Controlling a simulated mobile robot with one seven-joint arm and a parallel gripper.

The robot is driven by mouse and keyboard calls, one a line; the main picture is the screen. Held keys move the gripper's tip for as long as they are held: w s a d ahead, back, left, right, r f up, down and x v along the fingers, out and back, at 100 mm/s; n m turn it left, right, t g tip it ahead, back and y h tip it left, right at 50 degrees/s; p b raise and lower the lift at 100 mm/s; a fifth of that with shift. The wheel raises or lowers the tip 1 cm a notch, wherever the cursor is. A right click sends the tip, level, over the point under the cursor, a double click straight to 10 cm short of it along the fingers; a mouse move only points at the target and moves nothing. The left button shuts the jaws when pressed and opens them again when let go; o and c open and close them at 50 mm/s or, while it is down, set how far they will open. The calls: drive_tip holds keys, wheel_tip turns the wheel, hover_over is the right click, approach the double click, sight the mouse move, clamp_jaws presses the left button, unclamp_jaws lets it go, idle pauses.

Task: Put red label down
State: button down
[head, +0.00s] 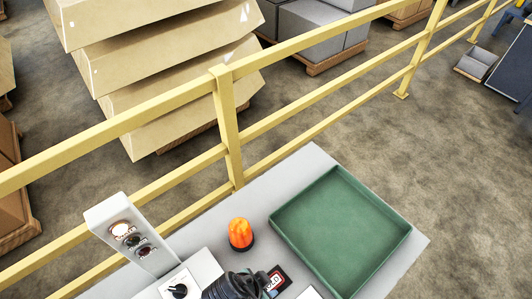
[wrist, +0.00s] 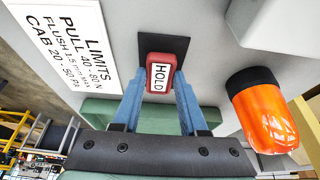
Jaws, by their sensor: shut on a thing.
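The red label (wrist: 160,72), a small red block with a white face reading HOLD, is between the blue fingertips of my gripper (wrist: 161,80) in the wrist view. My gripper is shut on it. A black square (wrist: 178,46) lies on the grey top right behind the label; I cannot tell whether the label touches it. In the head view my dark gripper (head: 268,288) is at the bottom edge, and the red label (head: 275,281) shows partly beside it, over the black square (head: 284,277).
An orange beacon (head: 240,233) stands close to my gripper, and a green tray (head: 340,174) lies to its right. A control box (head: 128,236) stands at the left. A white placard with printed limits (wrist: 70,45) lies beside the black square. A yellow railing (head: 228,120) runs behind.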

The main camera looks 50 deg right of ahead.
drive_tip(key=shift+f, duration=0.3)
drive_tip(key=shift+f, duration=0.15)
drive_tip(key=shift+c, duration=2.2)
unclamp_jaws()
drive_tip(key=shift+r, duration=0.25)
drive_tip(key=v, duration=1.1)
drive_tip(key=shift+a+r, duration=0.25)
drive_tip(key=shift+r, duration=0.1)
